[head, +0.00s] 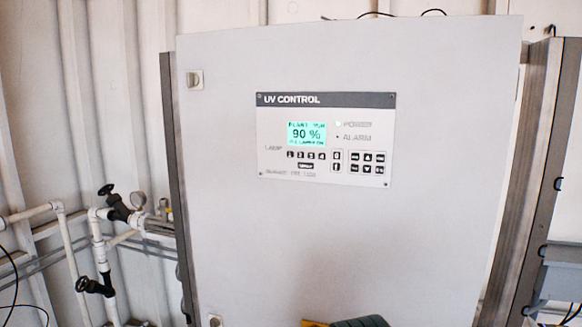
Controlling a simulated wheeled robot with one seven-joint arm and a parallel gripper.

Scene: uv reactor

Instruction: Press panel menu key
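The UV control panel (326,139) is a light plate with a dark title strip, mounted on the front of a grey cabinet door. Its lit cyan display (307,134) reads 90 %. At its lower right is a keypad (368,162) of small black keys in two rows. The key labels are too small to read, so I cannot tell which key is the menu key. A row of lamp keys (306,155) with a wider key (306,166) below sits under the display. My gripper's fingers do not show; nothing covers the panel.
The grey cabinet door (430,240) fills the middle, with latches at its left edge. White pipes with black valve handles (107,190) and a gauge stand at left. A grey box (562,272) is at right. A dark rounded part with orange (358,321) enters at the bottom edge.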

